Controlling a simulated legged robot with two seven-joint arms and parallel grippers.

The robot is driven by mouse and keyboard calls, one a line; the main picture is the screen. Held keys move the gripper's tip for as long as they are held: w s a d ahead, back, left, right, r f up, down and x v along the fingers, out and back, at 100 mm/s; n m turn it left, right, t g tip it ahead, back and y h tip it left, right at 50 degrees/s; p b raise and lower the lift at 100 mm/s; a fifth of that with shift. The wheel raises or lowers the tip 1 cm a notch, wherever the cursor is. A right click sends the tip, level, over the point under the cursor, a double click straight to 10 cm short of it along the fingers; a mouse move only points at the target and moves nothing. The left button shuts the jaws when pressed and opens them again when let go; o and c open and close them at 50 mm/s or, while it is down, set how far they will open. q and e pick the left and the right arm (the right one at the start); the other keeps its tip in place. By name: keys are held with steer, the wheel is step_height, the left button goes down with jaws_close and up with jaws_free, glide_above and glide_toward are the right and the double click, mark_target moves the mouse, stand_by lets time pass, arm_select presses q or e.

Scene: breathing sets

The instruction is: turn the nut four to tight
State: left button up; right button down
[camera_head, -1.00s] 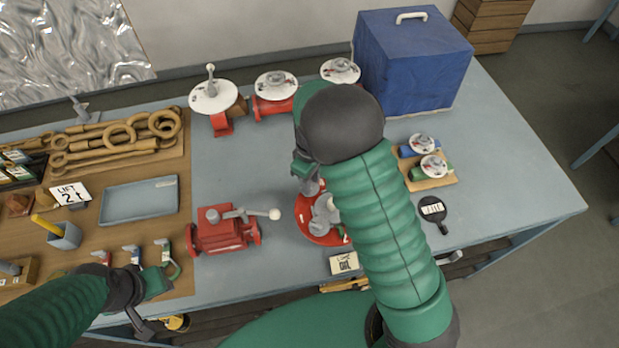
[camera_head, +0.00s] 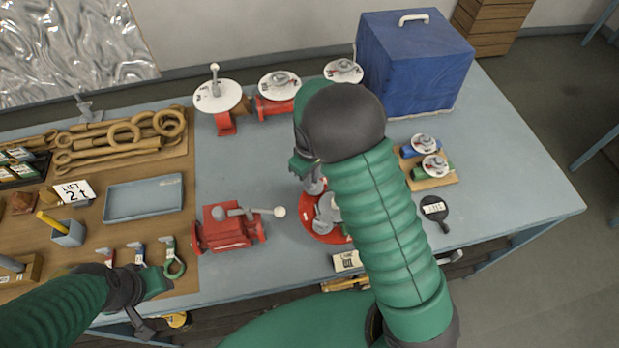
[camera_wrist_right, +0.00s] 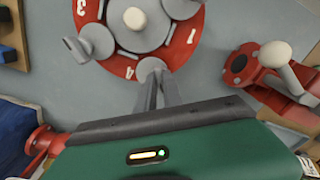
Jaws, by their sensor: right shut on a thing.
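A red round flange (camera_head: 318,232) with numbered nuts and a grey centre lies on the table, partly hidden by my right arm in the head view. In the right wrist view the flange (camera_wrist_right: 188,48) shows marks 3 and 1, and a grey nut (camera_wrist_right: 150,66) sits at its near edge. My right gripper (camera_wrist_right: 158,82) is shut on this nut, with the fingers reaching down to it.
A red valve (camera_head: 226,230) with a lever stands left of the flange. Several white-disc valves (camera_head: 218,95) and a blue box (camera_head: 415,65) stand behind. A small board (camera_head: 440,180) with two valves and a dark round tag (camera_head: 435,210) lie right.

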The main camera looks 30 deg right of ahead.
steer(key=m, duration=0.2)
steer(key=shift+m, duration=0.3)
steer(key=m+p, duration=0.1)
steer(key=m, duration=0.2)
steer(key=shift+m, duration=1.2)
steer(key=m+p, duration=0.1)
steer(key=m, duration=0.3)
steer(key=shift+p, duration=0.3)
steer(key=shift+m+p, duration=0.35)
steer(key=shift+m, duration=1.35)
steer(key=c, duration=1.5)
jaws_free()
steer(key=shift+f, duration=0.1)
steer(key=shift+w, duration=0.15)
